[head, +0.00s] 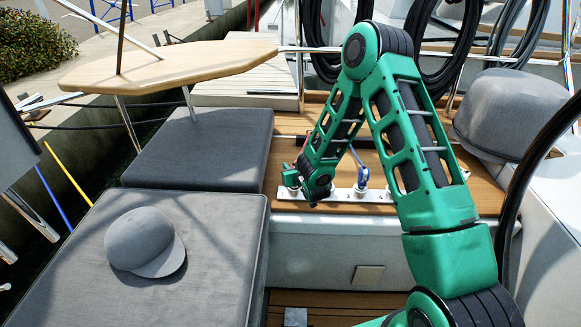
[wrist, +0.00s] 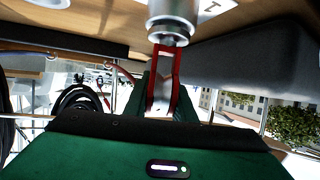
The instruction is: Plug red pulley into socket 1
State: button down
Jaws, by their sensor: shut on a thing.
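The red pulley (wrist: 176,68) is a red forked frame in the middle of the wrist view. My gripper (wrist: 163,102) is shut on its lower part. A metal cylinder (wrist: 172,12) with a narrower collar stands right at the pulley's end; I cannot tell whether they are joined or only touching. A partly cut-off label on white shows beside the cylinder. In the head view, my gripper (head: 314,190) is low at the left part of the white socket strip (head: 340,194) and hides most of the pulley. A blue pulley (head: 362,178) stands upright on the strip.
The strip lies on a wooden deck (head: 286,124). Grey cushions (head: 198,150) fill the left, with a grey cap (head: 144,242) on the near one. A wooden table (head: 170,65) stands behind. A grey covered shape (head: 512,115) and a dark wheel rim bound the right.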

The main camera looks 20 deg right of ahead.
jog(key=shift+f, duration=0.2)
jog(key=c, duration=1.4)
grip_release()
jog(key=v, duration=1)
jog(key=shift+s, duration=0.2)
jog(key=shift+d+r, duration=0.2)
jog(key=shift+d, duration=0.05)
